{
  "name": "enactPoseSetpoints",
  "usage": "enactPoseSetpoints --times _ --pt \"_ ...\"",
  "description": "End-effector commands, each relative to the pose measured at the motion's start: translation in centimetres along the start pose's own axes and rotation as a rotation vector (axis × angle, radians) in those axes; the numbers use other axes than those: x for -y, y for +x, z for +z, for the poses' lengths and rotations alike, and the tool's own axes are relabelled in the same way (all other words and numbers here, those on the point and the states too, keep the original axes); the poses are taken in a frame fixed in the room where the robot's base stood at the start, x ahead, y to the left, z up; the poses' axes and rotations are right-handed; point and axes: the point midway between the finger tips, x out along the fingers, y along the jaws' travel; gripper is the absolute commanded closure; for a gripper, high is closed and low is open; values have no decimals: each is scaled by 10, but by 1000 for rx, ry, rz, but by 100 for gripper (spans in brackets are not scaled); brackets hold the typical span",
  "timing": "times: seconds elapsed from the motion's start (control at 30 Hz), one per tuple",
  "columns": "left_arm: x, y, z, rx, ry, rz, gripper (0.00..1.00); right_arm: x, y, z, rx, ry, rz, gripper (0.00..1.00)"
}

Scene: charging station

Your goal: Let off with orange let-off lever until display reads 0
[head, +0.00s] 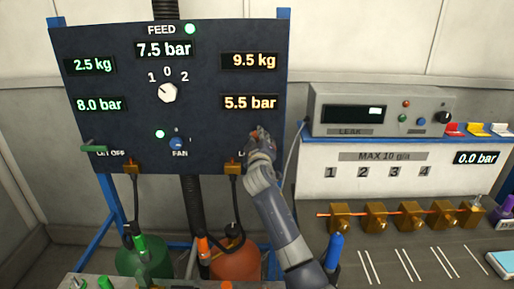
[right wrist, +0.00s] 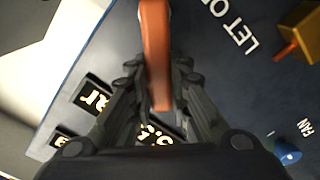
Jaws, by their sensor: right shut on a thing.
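The orange let-off lever (right wrist: 156,55) sits between the fingers of my right gripper (right wrist: 155,95) in the right wrist view, and the gripper is shut on it. In the head view my right gripper (head: 260,137) is at the lower right of the dark panel (head: 215,60), mostly hiding the lever and its label. The orange pressure display (head: 250,102) just above reads 5.5 bar. The orange weight display (head: 254,61) above that reads 9.5 kg. My left gripper is not in view.
The panel also carries a green lever (head: 94,148), a white selector knob (head: 168,92), a blue fan knob (head: 177,143) and a feed display (head: 164,49) reading 7.5 bar. Green (head: 140,262) and orange (head: 237,263) cylinders stand below. A leak meter (head: 378,110) stands at the right.

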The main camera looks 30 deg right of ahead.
Motion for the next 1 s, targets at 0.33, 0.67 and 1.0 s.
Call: enactPoseSetpoints --times 0.33,0.67,1.0 --pt "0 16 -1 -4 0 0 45 -18 0 5 4 333 -2 100" --pt "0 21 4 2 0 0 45 -33 0 12 4 609 -2 100" --pt "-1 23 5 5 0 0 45 -41 0 19 5 775 -2 100"
